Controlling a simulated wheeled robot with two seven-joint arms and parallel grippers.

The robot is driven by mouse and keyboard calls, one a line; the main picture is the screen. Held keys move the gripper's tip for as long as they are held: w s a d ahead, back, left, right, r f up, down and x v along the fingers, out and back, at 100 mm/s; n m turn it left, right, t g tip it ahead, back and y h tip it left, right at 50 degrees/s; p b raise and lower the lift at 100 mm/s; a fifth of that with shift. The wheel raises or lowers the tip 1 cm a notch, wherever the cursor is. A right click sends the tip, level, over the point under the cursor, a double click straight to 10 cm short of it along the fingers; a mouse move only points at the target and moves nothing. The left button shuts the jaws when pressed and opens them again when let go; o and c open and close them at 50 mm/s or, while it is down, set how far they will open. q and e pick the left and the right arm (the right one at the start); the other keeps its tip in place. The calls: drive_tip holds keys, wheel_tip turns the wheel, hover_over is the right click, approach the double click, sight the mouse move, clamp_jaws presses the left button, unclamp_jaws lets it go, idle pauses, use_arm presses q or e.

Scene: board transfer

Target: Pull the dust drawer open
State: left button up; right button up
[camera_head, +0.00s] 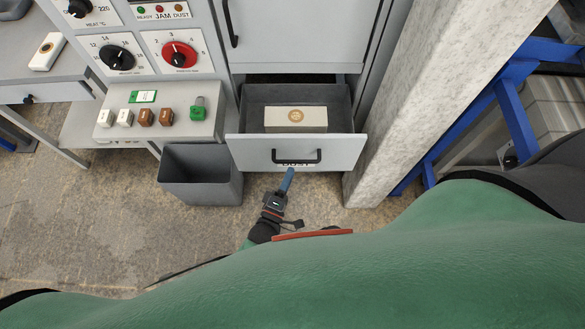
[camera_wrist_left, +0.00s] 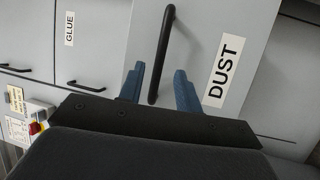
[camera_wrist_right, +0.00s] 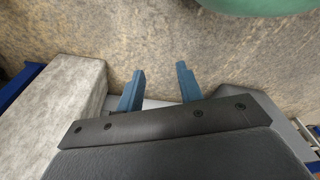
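The dust drawer (camera_head: 250,150) is pulled out from the grey cabinet, with its inside showing from above. A pale box with a round brown mark (camera_head: 296,119) lies in it. The drawer's black handle (camera_head: 297,157) sits on its front, above a partly hidden DUST label. My left gripper (camera_head: 290,172) is at the drawer front. In the left wrist view its blue fingers (camera_wrist_left: 160,88) are apart, one on each side of the handle (camera_wrist_left: 163,45), with gaps showing. The DUST label (camera_wrist_left: 224,70) is clear there. My right gripper (camera_wrist_right: 158,85) is open and empty above the floor.
A grey bin (camera_head: 200,178) stands left of the drawer. A concrete pillar (camera_head: 430,100) and a blue frame (camera_head: 512,110) stand to the right. A shelf (camera_head: 172,131) at left carries small blocks below the control panel. Floor in front is bare.

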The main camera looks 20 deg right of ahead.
drive_tip(key=shift+w+a+r, duration=0.15)
drive_tip(key=shift+w+r, duration=0.05)
drive_tip(key=shift+r, duration=0.25)
drive_tip(key=shift+w+a+r, duration=0.15)
drive_tip(key=shift+r, duration=0.3)
drive_tip(key=shift+d, duration=0.1)
